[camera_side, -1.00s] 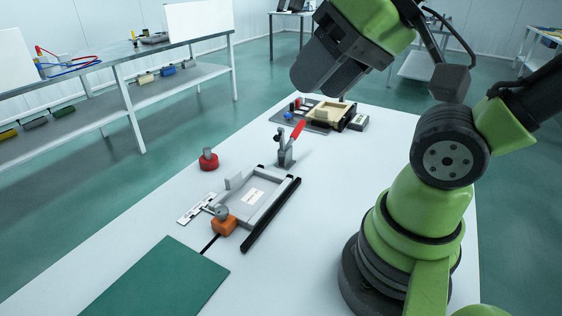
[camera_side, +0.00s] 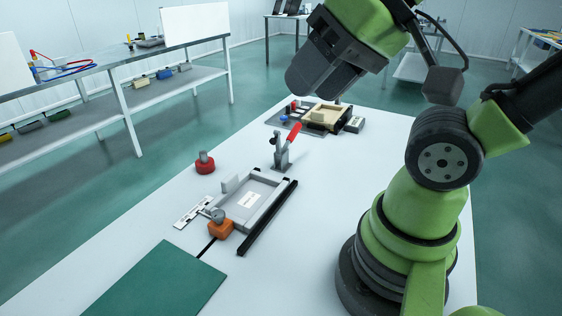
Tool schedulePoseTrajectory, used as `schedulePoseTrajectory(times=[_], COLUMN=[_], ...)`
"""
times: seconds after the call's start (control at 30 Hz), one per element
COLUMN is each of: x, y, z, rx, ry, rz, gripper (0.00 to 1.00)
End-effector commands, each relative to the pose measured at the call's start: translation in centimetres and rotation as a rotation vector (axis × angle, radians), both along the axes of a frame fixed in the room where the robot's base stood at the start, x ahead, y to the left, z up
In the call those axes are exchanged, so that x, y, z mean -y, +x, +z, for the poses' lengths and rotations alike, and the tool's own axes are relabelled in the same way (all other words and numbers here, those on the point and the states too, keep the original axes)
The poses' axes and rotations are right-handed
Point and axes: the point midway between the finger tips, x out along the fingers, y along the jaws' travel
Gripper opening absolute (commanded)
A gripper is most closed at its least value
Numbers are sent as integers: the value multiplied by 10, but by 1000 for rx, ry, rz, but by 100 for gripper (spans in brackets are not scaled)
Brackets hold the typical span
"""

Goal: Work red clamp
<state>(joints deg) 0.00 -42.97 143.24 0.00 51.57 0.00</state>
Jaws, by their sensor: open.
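The red clamp (camera_side: 294,131) stands at the far end of the grey panel fixture (camera_side: 239,214). Its red handle tilts up to the right from a grey metal body (camera_side: 281,156). My gripper (camera_side: 312,86) is a dark block at the top of the picture, above and apart from the clamp. It is open. Its fingertips are hard to make out from this side, and nothing shows between them.
An orange block with a grey knob (camera_side: 220,229) is at the fixture's near end. A red-based knob (camera_side: 204,167) stands to its left. A white ruled strip (camera_side: 192,212), green mat (camera_side: 160,285) and wooden tray (camera_side: 325,116) lie around.

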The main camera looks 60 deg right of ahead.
Motion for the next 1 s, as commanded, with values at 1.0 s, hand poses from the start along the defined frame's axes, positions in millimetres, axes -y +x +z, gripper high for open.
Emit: schedulePoseTrajectory(times=[1.0], x=[204], y=[174], z=[-73], rx=[-454], ry=[-939], rz=[1176], gripper=[47])
